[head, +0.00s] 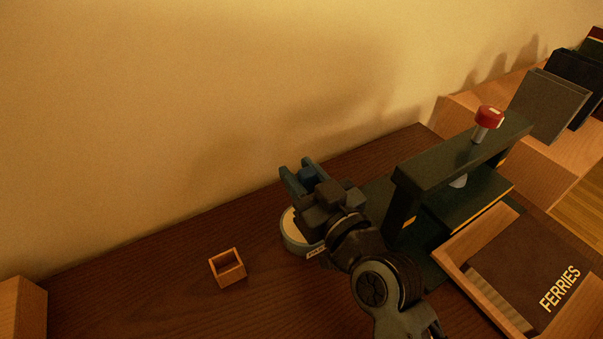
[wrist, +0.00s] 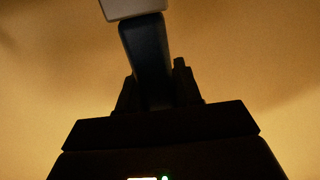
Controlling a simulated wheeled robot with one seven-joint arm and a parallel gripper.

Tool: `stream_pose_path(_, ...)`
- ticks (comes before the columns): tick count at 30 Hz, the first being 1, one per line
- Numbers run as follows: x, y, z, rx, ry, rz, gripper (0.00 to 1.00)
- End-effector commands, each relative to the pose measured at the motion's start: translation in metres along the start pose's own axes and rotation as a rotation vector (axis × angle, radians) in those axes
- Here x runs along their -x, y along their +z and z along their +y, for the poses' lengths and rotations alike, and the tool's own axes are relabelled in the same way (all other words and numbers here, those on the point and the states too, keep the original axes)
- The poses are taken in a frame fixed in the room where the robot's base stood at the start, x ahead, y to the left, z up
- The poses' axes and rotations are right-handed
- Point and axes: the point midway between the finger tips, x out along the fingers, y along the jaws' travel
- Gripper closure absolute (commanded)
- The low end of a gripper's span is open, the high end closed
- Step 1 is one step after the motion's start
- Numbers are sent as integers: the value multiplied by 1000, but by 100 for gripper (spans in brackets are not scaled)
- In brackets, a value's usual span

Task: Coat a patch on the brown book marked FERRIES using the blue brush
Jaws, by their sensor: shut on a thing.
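The brown book marked FERRIES (head: 515,262) lies flat in a light wooden tray (head: 474,292) at the lower right of the head view, its lettering facing up. My gripper (head: 303,174) is to the left of it, raised near the wall, its fingers pointing up and away. It is shut on the blue brush (wrist: 147,60), whose blue handle stands between the fingers in the wrist view, with a pale grey end at the top edge. In the head view only a bit of blue shows between the fingers. A round pot (head: 291,236) with a pale top stands behind my wrist, partly hidden.
A dark green press (head: 455,158) with a red knob (head: 489,117) stands between my arm and a wooden ledge with upright books (head: 549,105). A small open wooden box (head: 228,269) sits on the dark desk (head: 150,285). The desk around the box is clear.

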Motion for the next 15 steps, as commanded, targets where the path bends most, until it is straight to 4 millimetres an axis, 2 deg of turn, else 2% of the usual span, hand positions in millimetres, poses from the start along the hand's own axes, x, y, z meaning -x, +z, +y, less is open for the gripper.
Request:
stream_pose_path(1,1,6,0,-1,-2,-12,97)
stream_pose_path(6,1,4,0,-1,-2,-12,97)
stream_pose_path(15,0,-20,0,0,-1,-7,97)
